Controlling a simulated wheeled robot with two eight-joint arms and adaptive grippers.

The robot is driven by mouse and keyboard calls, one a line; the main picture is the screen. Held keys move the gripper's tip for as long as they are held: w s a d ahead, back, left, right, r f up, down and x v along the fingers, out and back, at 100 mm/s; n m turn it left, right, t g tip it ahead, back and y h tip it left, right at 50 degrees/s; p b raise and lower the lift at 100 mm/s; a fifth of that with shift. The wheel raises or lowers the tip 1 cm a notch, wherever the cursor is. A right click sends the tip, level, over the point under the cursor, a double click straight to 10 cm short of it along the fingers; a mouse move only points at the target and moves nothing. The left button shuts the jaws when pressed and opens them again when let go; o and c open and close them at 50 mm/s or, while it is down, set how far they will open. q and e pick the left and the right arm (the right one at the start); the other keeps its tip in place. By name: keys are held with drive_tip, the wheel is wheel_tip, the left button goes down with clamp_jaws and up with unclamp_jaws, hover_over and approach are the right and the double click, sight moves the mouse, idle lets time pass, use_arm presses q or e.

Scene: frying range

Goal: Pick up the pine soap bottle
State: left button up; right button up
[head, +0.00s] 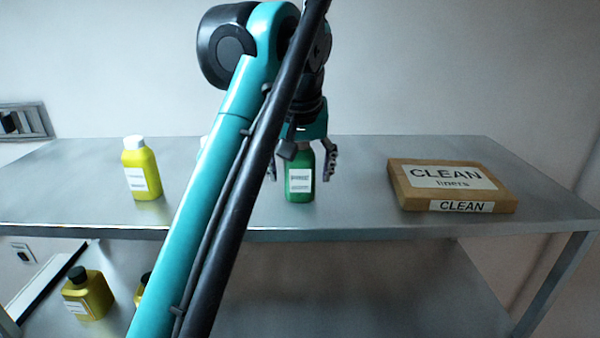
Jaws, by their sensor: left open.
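A green bottle with a white label, which looks like the pine soap bottle (300,187), stands upright on the metal table. The print on its label is too small to read. My left gripper (302,174) is over the green bottle, pointing down. Its fingers are open, one on each side of the bottle's upper part, with a gap visible at the right finger. The left finger is partly hidden behind my own arm. My right gripper does not show.
The metal table (358,203) carries a yellow bottle (142,172) with a white cap at left and a cardboard box (452,187) marked CLEAN liners at right. On the lower shelf (350,300) stand a dark-capped yellow bottle (88,296) and another, mostly hidden by my arm.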

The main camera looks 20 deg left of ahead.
use_arm(q)
drive_tip(key=shift+x, duration=1.15)
drive_tip(key=shift+w+f, duration=0.1)
drive_tip(key=shift+f, duration=0.1)
drive_tip(key=c, duration=1.5)
drive_tip(key=shift+r, duration=0.2)
